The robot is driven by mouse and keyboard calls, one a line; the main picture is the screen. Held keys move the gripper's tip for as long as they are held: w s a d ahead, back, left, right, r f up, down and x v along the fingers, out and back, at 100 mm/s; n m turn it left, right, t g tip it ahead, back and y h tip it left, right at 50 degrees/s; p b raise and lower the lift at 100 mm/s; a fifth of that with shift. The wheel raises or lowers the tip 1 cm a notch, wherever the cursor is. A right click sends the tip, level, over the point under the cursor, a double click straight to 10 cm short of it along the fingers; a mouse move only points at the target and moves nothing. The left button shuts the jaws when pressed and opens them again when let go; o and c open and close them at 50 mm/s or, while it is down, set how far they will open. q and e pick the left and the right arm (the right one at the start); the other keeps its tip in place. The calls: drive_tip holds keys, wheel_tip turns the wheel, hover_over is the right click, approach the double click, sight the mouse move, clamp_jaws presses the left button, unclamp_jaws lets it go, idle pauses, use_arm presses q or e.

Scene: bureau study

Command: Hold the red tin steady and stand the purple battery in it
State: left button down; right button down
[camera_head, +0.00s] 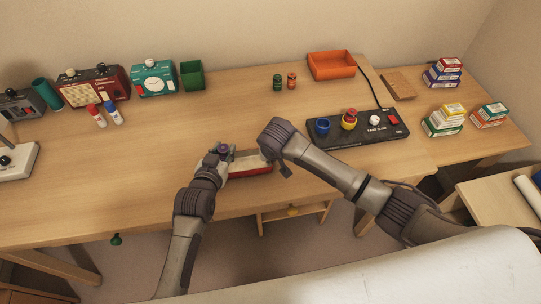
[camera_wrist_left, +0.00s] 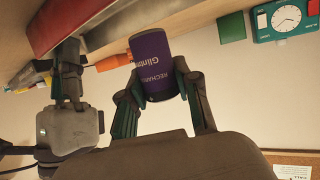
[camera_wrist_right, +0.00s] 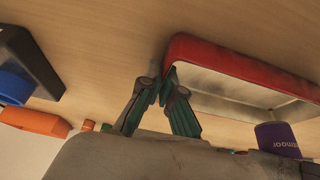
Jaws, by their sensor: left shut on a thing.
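The purple battery (camera_head: 223,148) is in my left gripper (camera_head: 221,153), just beyond the left end of the red tin (camera_head: 250,171) in the head view. In the left wrist view the battery (camera_wrist_left: 158,58) sits between both fingers. The open tin lies on the desk near its front edge. It shows from the right wrist as a long box with a red rim (camera_wrist_right: 235,62) and a pale inside, which looks empty where it shows. My right gripper (camera_wrist_right: 170,78) has its fingertips closed together at the tin's end wall; the arm hides this contact in the head view.
A black console (camera_head: 358,128) with a blue cup-like piece and knobs stands right of the tin. Green and orange batteries (camera_head: 284,82) stand farther back, near an orange tray (camera_head: 331,66). The desk between is clear.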

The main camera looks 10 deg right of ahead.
use_arm(q)
drive_tip(key=shift+f, duration=2.35)
drive_tip(key=c, duration=0.7)
unclamp_jaws()
drive_tip(key=shift+c, duration=0.2)
drive_tip(key=v, duration=1.2)
use_arm(e)
drive_tip(key=c, duration=1.2)
unclamp_jaws()
drive_tip(key=shift+c, duration=0.2)
